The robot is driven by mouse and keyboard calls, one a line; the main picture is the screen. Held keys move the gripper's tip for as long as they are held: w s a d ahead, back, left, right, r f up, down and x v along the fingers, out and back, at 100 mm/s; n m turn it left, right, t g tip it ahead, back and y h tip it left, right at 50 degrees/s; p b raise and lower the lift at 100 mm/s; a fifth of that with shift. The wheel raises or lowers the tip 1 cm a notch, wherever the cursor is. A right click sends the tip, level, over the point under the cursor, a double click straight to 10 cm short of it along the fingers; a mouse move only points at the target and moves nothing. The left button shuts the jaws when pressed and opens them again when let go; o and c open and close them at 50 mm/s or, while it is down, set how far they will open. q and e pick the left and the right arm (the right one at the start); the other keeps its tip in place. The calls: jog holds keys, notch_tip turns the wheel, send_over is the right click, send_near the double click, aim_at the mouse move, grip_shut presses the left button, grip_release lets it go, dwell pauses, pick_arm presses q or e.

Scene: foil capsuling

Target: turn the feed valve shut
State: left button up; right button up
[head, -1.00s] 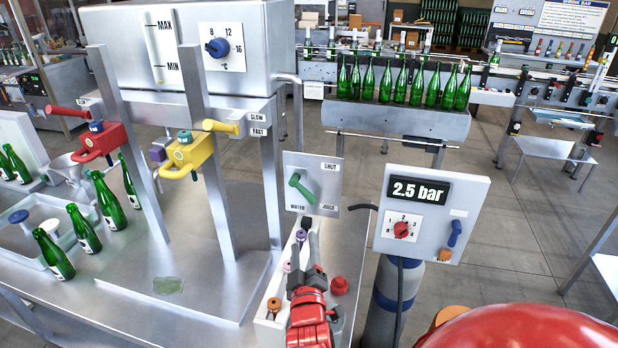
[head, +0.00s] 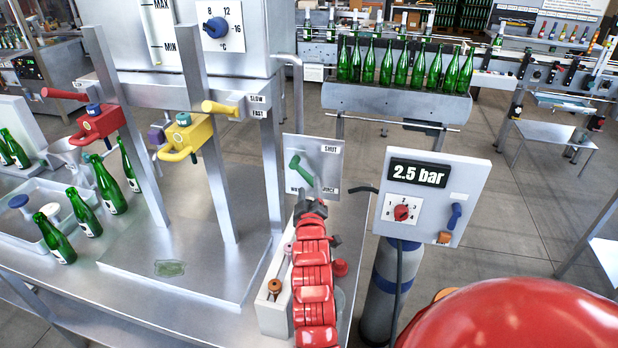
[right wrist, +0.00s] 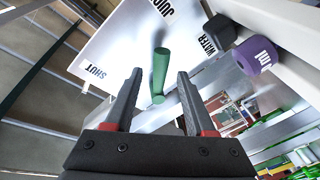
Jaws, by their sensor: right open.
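The feed valve is a green lever (head: 301,170) on a light grey panel (head: 325,158) marked SHUT, WATER and JUICE. Its lower end slants down and right, toward the JUICE side. My right gripper (head: 310,203) is just below the lever in the head view, and my arm covers part of the panel's lower edge. In the right wrist view the green lever (right wrist: 160,72) lies between the lines of my open fingers (right wrist: 160,85). I cannot tell whether its end is inside the jaws; neither finger visibly touches it. My left gripper is not in view.
A pressure box (head: 435,200) reading 2.5 bar stands right of my right arm. A white rack (head: 275,306) with a brown-topped stopper lies to its left. Green bottles (head: 400,65) stand behind.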

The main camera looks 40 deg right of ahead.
aim_at(309, 181)
jog(key=shift+p+x, duration=0.4)
jog(key=shift+x, duration=1.35)
jog(key=shift+f, duration=0.1)
jog(key=shift+c, duration=0.2)
grip_shut()
